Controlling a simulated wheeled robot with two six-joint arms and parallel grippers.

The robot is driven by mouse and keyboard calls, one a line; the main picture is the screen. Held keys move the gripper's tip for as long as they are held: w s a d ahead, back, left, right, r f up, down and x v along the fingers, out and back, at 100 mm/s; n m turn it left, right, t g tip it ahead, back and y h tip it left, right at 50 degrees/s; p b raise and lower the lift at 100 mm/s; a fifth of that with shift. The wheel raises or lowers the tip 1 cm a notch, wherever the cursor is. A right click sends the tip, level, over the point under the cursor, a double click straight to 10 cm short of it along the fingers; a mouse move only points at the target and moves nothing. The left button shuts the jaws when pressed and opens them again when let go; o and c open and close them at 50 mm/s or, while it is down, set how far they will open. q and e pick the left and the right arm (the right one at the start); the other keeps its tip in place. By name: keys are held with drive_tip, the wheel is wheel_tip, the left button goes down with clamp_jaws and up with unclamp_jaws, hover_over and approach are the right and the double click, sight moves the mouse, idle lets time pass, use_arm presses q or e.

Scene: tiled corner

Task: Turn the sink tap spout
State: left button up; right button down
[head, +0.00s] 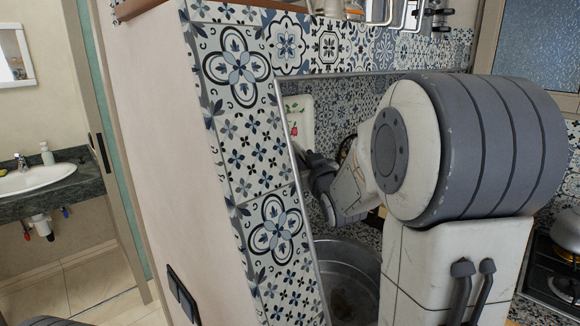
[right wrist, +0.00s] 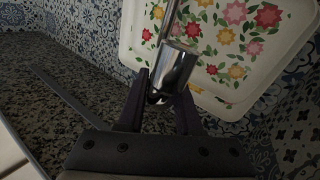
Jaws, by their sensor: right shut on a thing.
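The chrome sink tap (right wrist: 176,68) shows in the right wrist view, with a thin bright pipe rising from its thicker body. My right gripper (right wrist: 164,95) is shut on the tap, one dark finger on each side. In the head view my right gripper (head: 318,170) reaches in behind the tiled ledge, and my own arm and the ledge hide the tap there. The round metal sink basin (head: 330,256) lies below it, partly covered by my arm. My left gripper is not in view.
A white tray with a floral pattern (right wrist: 225,50) leans close behind the tap; its edge also shows in the head view (head: 298,115). A patterned tiled ledge (head: 250,130) stands left of my arm. A stove (head: 552,270) is at the right. Another washbasin (head: 40,178) is far left.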

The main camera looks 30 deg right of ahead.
drive_tip(key=shift+f, duration=0.1)
drive_tip(key=c, duration=0.7)
unclamp_jaws()
drive_tip(key=shift+a, duration=0.1)
drive_tip(key=shift+o, duration=0.2)
drive_tip(key=shift+s+a, duration=0.1)
drive_tip(key=shift+s, duration=0.4)
drive_tip(key=b+v, duration=0.2)
drive_tip(key=v, duration=0.7)
drive_tip(key=shift+s, duration=0.25)
drive_tip(key=shift+a, duration=0.1)
